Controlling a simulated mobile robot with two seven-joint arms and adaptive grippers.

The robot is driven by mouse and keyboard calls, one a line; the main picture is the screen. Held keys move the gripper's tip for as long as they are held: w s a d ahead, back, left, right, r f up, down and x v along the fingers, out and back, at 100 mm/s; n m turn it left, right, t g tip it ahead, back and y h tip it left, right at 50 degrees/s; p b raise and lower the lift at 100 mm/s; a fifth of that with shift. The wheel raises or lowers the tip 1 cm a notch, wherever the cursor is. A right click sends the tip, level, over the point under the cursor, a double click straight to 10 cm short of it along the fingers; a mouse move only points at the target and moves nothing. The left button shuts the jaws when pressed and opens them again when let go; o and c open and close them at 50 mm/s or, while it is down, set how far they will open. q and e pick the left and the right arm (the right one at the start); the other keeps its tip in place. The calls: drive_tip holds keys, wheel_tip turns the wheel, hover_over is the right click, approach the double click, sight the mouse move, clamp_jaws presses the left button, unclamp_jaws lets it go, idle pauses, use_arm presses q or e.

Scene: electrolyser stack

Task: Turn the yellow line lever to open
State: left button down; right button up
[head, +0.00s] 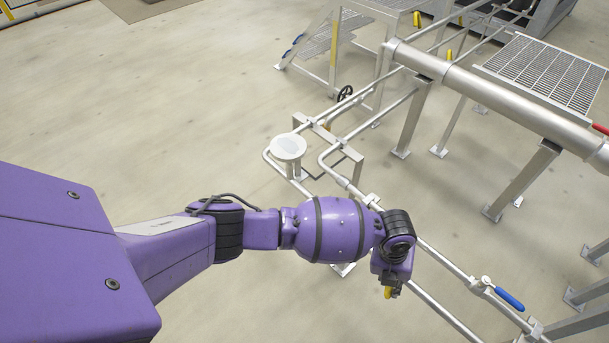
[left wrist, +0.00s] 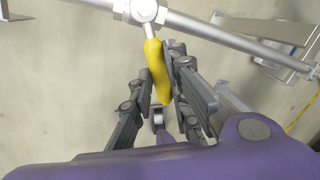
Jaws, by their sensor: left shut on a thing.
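The yellow lever (left wrist: 157,68) runs down from a silver valve body (left wrist: 144,10) on a pipe, at a steep angle to the pipe, in the left wrist view. My left gripper (left wrist: 162,88) has its dark fingers on both sides of the lever and is shut on it. In the head view my left gripper (head: 391,283) is beside the lower pipe run, with a small yellow piece of the lever (head: 388,293) showing below it. The rest of the lever and its valve are hidden there by my wrist. My right gripper is not in view.
A blue lever (head: 510,299) sits on the pipe to the right, roughly along it. A red lever (head: 600,128) is at the right edge. A thick silver pipe (head: 480,88) and support legs stand behind. A round white-topped post (head: 288,147) is beyond my forearm. Floor at left is clear.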

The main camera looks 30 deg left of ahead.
use_arm(q)
drive_tip(key=shift+w+d+r+n+t+y+p, duration=0.1)
drive_tip(key=shift+w+d+n+t+y+p, duration=0.2)
drive_tip(key=shift+w+d+n+p, duration=1.2)
drive_tip(key=shift+w+d+n+t+y+b, duration=0.1)
drive_tip(key=shift+d+n+t+y, duration=0.3)
drive_tip(key=shift+n, duration=2.25)
drive_tip(key=shift+w+d+r+n+t+y+p, duration=0.15)
drive_tip(key=shift+w+d+n+p, duration=0.75)
drive_tip(key=shift+n, duration=1.15)
drive_tip(key=shift+f, duration=0.1)
drive_tip(key=c, duration=1.7)
unclamp_jaws()
drive_tip(key=shift+d, duration=0.1)
drive_tip(key=shift+o, duration=0.2)
wheel_tip(320, 180, up, 12)
drive_tip(key=s, duration=0.2)
drive_tip(key=shift+s+a, duration=0.2)
drive_tip(key=shift+a, duration=0.15)
drive_tip(key=shift+f, duration=0.15)
